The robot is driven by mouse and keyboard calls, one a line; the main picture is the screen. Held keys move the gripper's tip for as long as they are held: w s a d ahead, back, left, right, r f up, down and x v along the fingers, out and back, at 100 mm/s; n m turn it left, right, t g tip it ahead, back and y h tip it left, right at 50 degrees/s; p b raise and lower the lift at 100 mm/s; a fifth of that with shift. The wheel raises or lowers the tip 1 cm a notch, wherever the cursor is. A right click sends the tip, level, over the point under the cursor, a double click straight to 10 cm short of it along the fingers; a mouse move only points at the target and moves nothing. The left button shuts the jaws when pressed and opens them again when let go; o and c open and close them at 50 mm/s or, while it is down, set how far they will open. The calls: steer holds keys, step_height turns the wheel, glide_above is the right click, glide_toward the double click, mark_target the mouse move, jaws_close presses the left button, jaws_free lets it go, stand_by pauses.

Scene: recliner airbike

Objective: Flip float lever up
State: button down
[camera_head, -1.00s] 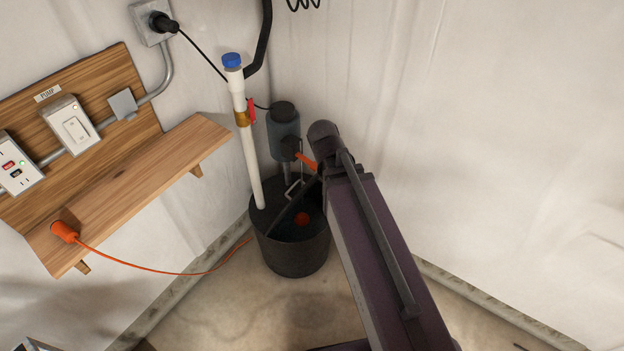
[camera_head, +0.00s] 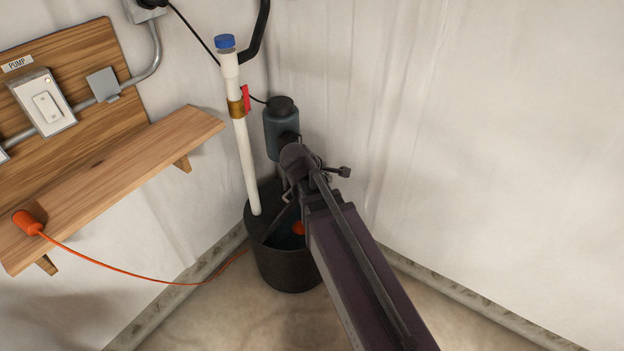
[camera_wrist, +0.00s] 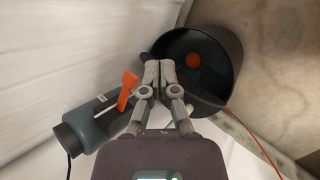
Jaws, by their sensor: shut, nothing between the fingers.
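The orange float lever (camera_wrist: 127,90) sticks out from the side of the blue-grey pump body (camera_wrist: 110,123) in the wrist view. My gripper (camera_wrist: 158,68) is shut and empty, its fingertips just right of the lever and over the rim of the black bucket (camera_wrist: 233,45). I cannot tell whether a finger touches the lever. A round orange float (camera_wrist: 193,61) lies inside the bucket. In the head view the pump body (camera_head: 281,132) stands above the bucket (camera_head: 283,270), and the float (camera_head: 299,228) shows partly. My arm hides the lever there.
A white pipe (camera_head: 243,150) with a blue cap and red valve handle rises from the bucket's left side. A wooden shelf (camera_head: 120,180) and pump switch (camera_head: 45,105) are on the left wall. An orange cord (camera_head: 130,275) runs to the floor. The right wall is bare.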

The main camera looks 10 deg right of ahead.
steer(key=w+a+f+n+t+h+b, duration=0.1)
steer(key=w+a+f+n+t+b, duration=0.2)
steer(key=f+n+b, duration=0.3)
steer(key=w+a+f+n+t+h+b, duration=0.2)
steer(key=w+a+f+n+b, duration=0.3)
steer(key=b, duration=0.8)
steer(key=shift+w+a+f+n+t, duration=0.35)
steer(key=shift+f+n+t, duration=0.3)
steer(key=shift+n, duration=0.25)
steer(key=shift+d+r, duration=0.1)
steer(key=b+x, duration=0.4)
steer(key=x, duration=0.6)
steer(key=shift+s+d+r+p, duration=0.1)
steer(key=shift+s+r+p, duration=0.05)
steer(key=shift+r+p, duration=0.9)
steer(key=shift+s+d+r+p, duration=0.1)
steer(key=shift+d+r+p, duration=0.05)
steer(key=shift+r+p, duration=0.85)
steer(key=shift+a, duration=0.1)
